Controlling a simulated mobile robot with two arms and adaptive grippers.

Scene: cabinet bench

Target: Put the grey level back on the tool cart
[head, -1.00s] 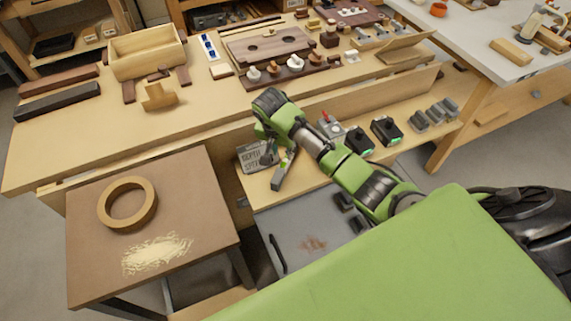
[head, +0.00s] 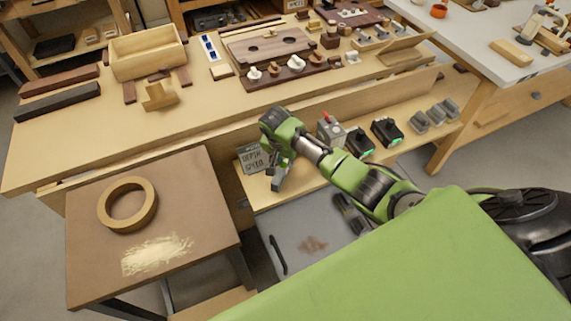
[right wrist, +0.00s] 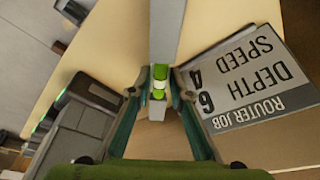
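The grey level (right wrist: 163,35), a narrow grey bar with a green vial, lies between the fingers of my right gripper (right wrist: 160,88) in the right wrist view. The fingers converge on its two sides and look closed on it. In the head view my right gripper (head: 281,168) is low over the wooden shelf under the bench, and the level (head: 278,183) is largely hidden by it. The tool cart (head: 295,222), with a grey top, black handle and rusty stain, stands in front of the shelf. My left gripper is not in view.
A "Router job" sign (right wrist: 250,78) is close beside the level. Black chargers with green lights (head: 386,132) and a grey box with a red part (head: 330,131) sit along the shelf. A side table (head: 85,245) with a wooden ring (head: 107,218) stands left. Much of the cart top is bare.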

